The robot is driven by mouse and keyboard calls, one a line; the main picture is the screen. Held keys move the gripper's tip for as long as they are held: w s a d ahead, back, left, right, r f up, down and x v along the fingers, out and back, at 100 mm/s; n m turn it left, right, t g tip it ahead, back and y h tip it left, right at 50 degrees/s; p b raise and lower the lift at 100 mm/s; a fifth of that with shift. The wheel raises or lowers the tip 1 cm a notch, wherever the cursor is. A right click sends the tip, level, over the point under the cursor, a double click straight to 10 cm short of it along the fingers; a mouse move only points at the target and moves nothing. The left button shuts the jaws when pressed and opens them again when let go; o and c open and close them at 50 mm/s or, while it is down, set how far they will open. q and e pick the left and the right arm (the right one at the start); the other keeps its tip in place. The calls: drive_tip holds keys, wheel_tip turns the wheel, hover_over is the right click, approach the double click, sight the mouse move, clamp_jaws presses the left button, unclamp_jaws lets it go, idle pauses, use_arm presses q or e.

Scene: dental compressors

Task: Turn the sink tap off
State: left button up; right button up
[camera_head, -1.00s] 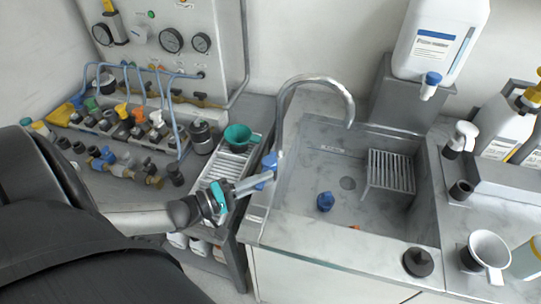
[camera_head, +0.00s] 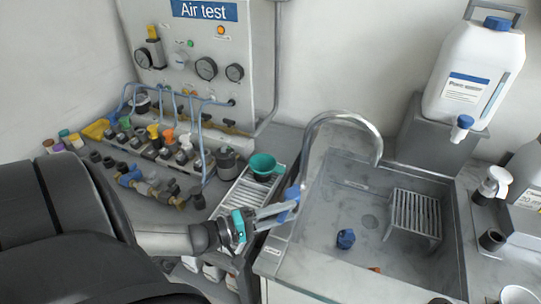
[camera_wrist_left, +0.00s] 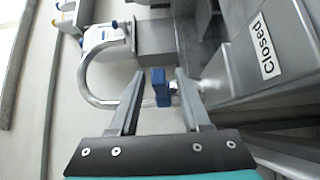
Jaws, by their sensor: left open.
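The sink tap (camera_head: 345,118) is a curved metal spout at the left rim of the grey sink (camera_head: 335,215). Its blue lever (camera_head: 293,193) is at the base of the spout. No water stream is visible under the spout. My left gripper (camera_head: 281,210) is at the lever with its fingers apart. In the left wrist view the blue lever (camera_wrist_left: 160,88) shows between the two open fingertips; I cannot tell whether either finger touches it. A "Closed" label (camera_wrist_left: 264,46) is on the counter edge there. My right gripper is not in view.
A green funnel (camera_head: 263,165) stands on a drying rack left of the tap, close to my left gripper. A blue knob-like object (camera_head: 345,239) and a wire rack (camera_head: 414,212) are in the sink. A white canister (camera_head: 470,75) stands behind it.

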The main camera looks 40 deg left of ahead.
use_arm(q)
drive_tip(key=v, duration=1.5)
drive_tip(key=shift+s+a, duration=0.1)
drive_tip(key=shift+s, duration=0.1)
